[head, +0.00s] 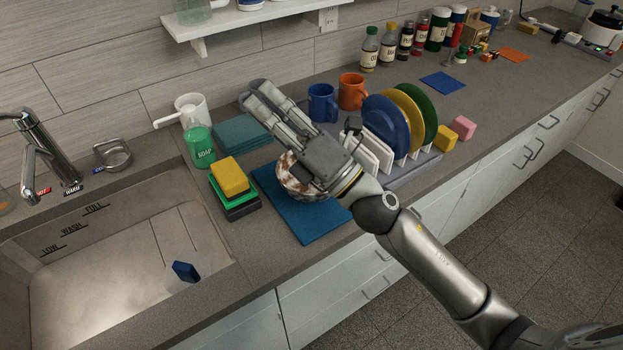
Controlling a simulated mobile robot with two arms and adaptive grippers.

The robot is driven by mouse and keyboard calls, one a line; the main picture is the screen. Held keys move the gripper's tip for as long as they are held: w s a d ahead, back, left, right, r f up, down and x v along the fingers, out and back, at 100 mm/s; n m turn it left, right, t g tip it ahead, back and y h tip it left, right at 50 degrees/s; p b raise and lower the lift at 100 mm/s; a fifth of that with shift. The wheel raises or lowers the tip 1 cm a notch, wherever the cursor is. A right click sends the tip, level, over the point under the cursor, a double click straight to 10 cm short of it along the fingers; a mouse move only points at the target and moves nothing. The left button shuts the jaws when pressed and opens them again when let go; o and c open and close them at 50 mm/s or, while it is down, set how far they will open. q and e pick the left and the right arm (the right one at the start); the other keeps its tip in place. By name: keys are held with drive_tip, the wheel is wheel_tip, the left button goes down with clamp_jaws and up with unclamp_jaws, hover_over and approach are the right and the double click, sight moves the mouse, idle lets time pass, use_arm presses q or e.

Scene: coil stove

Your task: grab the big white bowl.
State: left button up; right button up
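A round white bowl with brown marks (290,178) sits on the blue mat (307,220) on the counter. Its upper right part is hidden beneath my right gripper. My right gripper (256,97) reaches in from the lower right, over the bowl, with its fingers extending past it toward the upper left. The two fingers lie side by side; their gap is unclear from this angle. I cannot tell whether the gripper touches the bowl. My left gripper is out of view.
A rack of plates (415,165) stands right of the gripper, with blue (322,103) and orange (352,91) mugs behind. Stacked sponges (231,178), a green soap bottle (199,147) and the sink (110,280) lie left. A shelf (245,22) hangs above.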

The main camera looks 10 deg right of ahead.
drive_tip(key=s+a+n+g+y, duration=0.3)
drive_tip(key=a+n+g+y, duration=0.25)
drive_tip(key=n+g, duration=0.5)
wheel_tip(320, 180, down, 6)
drive_tip(key=s+a+n+g+h, duration=0.2)
drive_tip(key=n+g+h, duration=0.3)
drive_tip(key=n, duration=0.8)
drive_tip(key=w+d+f+n+h, duration=0.3)
drive_tip(key=d+f+n+h, duration=0.1)
drive_tip(key=d+f+h, duration=0.35)
drive_tip(key=w+d+n+h, duration=0.1)
drive_tip(key=w+d+h, duration=0.15)
drive_tip(key=d, duration=0.45)
drive_tip(key=w+d+h, duration=0.1)
drive_tip(key=d+h, duration=0.3)
drive_tip(key=d, duration=0.4)
drive_tip(key=shift+h, duration=0.25)
drive_tip(key=p+x, duration=0.4)
drive_tip(key=x, duration=0.6)
drive_tip(key=shift+s+f, duration=0.1)
drive_tip(key=shift+f, duration=0.65)
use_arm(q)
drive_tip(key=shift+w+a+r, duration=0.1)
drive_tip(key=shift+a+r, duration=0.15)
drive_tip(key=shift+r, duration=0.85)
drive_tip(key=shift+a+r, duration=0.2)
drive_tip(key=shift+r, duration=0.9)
use_arm(e)
drive_tip(key=shift+t, duration=0.25)
clamp_jaws()
